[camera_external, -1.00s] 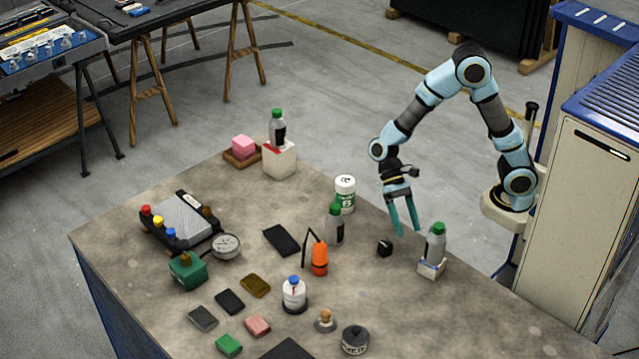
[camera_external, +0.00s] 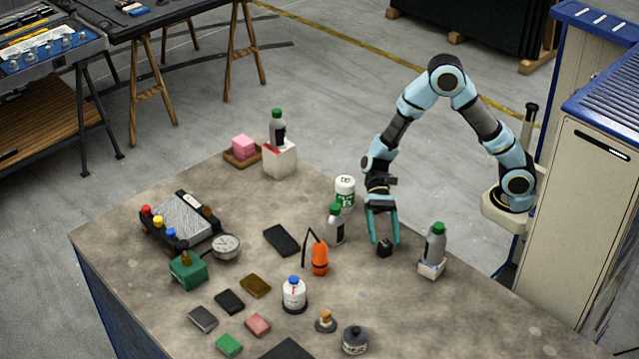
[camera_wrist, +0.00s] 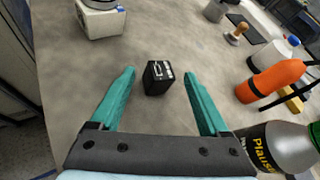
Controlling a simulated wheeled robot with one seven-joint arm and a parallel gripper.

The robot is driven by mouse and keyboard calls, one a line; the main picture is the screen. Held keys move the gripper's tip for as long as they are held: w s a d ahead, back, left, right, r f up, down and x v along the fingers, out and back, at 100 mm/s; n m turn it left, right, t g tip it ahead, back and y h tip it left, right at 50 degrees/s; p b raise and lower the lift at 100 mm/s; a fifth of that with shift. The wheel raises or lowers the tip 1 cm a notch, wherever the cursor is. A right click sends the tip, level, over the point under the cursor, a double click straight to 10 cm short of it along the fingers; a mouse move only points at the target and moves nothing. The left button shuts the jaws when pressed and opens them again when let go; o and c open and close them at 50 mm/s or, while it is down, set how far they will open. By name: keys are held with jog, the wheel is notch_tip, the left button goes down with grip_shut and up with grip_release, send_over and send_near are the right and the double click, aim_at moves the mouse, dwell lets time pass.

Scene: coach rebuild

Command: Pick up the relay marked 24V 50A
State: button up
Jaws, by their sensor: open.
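The relay, a small black cube (camera_external: 384,249), stands on the table near its right edge. In the wrist view the relay (camera_wrist: 158,77) has pale printing on its top and side, too small to read. My gripper (camera_external: 385,240) is open above the relay, with its teal fingers pointing down. In the wrist view my gripper's fingertips (camera_wrist: 160,72) are on either side of the relay, with clear gaps on both sides. The relay does not look held.
A green-capped bottle on a white block (camera_external: 432,266) stands right of the relay. Another green-capped grey bottle (camera_external: 335,226), a white-and-green jar (camera_external: 344,192) and an orange bottle (camera_external: 320,259) stand to its left. Bare table lies in front of the relay.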

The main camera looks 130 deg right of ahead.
aim_at(385, 240)
jog(key=shift+x, duration=1.5)
jog(key=shift+a+r, duration=0.1)
grip_shut()
